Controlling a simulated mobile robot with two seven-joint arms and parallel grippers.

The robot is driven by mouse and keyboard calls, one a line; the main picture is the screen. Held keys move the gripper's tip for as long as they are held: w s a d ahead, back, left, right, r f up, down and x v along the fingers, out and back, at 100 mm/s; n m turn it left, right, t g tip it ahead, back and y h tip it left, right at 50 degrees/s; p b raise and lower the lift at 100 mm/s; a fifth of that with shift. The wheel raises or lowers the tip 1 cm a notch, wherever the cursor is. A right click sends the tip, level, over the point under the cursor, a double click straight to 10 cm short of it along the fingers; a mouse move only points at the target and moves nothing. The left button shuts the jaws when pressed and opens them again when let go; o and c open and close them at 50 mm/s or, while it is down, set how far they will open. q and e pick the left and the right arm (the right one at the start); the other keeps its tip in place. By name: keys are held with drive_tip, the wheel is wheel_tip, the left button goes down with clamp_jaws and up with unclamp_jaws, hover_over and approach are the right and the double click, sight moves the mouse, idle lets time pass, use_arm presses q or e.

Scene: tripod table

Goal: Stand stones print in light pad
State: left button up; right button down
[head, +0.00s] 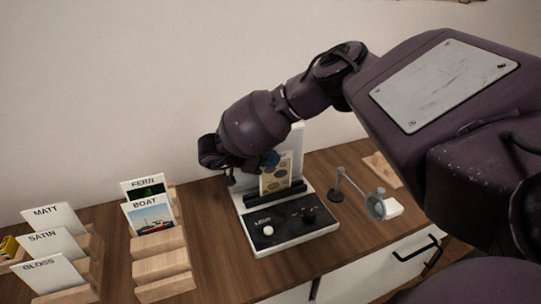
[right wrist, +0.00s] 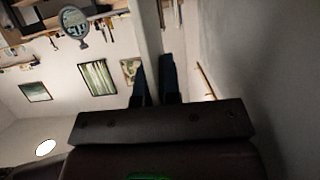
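The stones print (head: 276,174), a cream card with bluish-grey and yellow ovals, stands upright at the black slot of the light pad (head: 291,228). The pad has a white back panel and a black front with knobs. My right gripper (head: 271,161) is at the print's upper left edge and covers part of it. Whether a finger touches the print is hidden. My left gripper is not in view.
Wooden racks on the left hold the matt (head: 52,220), satin and gloss cards, and the fern (head: 146,190) and boat (head: 151,217) prints.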

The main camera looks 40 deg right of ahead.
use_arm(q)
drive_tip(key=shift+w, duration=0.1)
use_arm(e)
drive_tip(key=shift+f, duration=0.3)
drive_tip(key=c, duration=1.2)
unclamp_jaws()
drive_tip(key=shift+c, duration=0.2)
drive_tip(key=shift+a, duration=0.1)
use_arm(q)
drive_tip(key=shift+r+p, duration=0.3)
drive_tip(key=shift+p, duration=0.1)
use_arm(e)
drive_tip(key=v, duration=1)
drive_tip(key=shift+a, duration=0.3)
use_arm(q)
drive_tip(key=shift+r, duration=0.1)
use_arm(e)
drive_tip(key=shift+w+r, duration=0.15)
drive_tip(key=shift+r, duration=0.05)
use_arm(q)
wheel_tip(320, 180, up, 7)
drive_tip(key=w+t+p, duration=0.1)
drive_tip(key=p, duration=0.4)
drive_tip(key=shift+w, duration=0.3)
use_arm(e)
wheel_tip(320, 180, up, 9)
drive_tip(key=shift+f, duration=0.15)
